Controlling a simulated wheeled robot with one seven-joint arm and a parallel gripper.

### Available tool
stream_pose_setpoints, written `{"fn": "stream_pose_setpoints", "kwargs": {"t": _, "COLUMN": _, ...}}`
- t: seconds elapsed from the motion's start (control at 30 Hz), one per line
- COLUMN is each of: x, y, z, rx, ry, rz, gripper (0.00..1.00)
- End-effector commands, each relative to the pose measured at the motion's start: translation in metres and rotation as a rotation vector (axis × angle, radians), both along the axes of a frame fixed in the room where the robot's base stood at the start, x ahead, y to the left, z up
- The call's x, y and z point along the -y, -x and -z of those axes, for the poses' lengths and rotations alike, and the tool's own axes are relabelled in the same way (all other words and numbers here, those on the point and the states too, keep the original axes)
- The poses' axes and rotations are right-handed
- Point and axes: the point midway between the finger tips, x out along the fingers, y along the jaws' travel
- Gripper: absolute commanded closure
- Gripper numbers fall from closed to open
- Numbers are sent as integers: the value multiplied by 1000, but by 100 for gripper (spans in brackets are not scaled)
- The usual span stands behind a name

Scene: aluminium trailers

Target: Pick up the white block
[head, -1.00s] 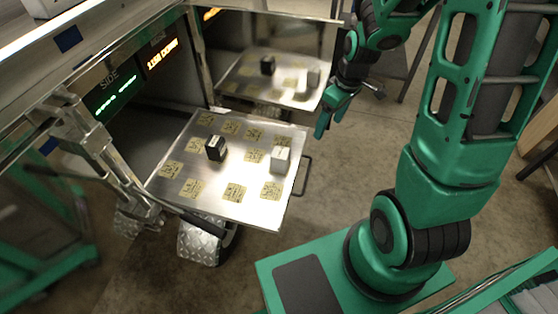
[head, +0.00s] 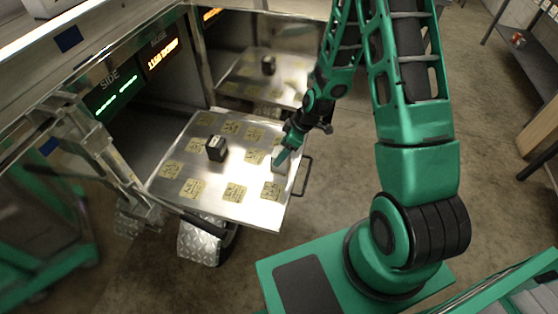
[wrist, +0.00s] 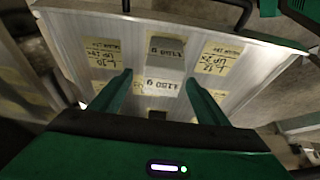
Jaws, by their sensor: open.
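The white block (wrist: 167,50) sits on the metal tray (wrist: 75,40) in the wrist view, with a printed gram label on its faces. In the head view the white block (head: 284,166) is at the tray's right side, mostly hidden behind my fingers. My gripper (head: 279,160) is open over the block. In the wrist view its two green fingers (wrist: 158,79) point toward the block, one to each side of it. The fingers stand apart from each other, and whether they touch the block cannot be told.
A black block (head: 216,148) stands on the tray (head: 250,212) left of the white one. Several yellow labels lie on the tray. A shiny panel (head: 225,65) behind mirrors the tray. A handle (head: 305,176) sticks out at the tray's right edge.

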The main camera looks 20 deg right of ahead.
Motion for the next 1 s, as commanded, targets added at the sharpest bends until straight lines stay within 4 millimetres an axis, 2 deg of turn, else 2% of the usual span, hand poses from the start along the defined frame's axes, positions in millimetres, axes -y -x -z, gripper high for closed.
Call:
{"fn": "stream_pose_setpoints", "kwargs": {"t": 0.27, "x": -5, "y": -3, "z": 16, "rx": -1, "ry": 0, "rz": 0, "gripper": 31}}
{"fn": "stream_pose_setpoints", "kwargs": {"t": 0.6, "x": -18, "y": -9, "z": 54, "rx": -2, "ry": 0, "rz": 1, "gripper": 31}}
{"fn": "stream_pose_setpoints", "kwargs": {"t": 0.93, "x": -19, "y": -11, "z": 59, "rx": 0, "ry": 0, "rz": 2, "gripper": 31}}
{"fn": "stream_pose_setpoints", "kwargs": {"t": 0.97, "x": -19, "y": -11, "z": 59, "rx": 0, "ry": 0, "rz": 2, "gripper": 34}}
{"fn": "stream_pose_setpoints", "kwargs": {"t": 1.0, "x": -19, "y": -11, "z": 59, "rx": 0, "ry": 0, "rz": 2, "gripper": 43}}
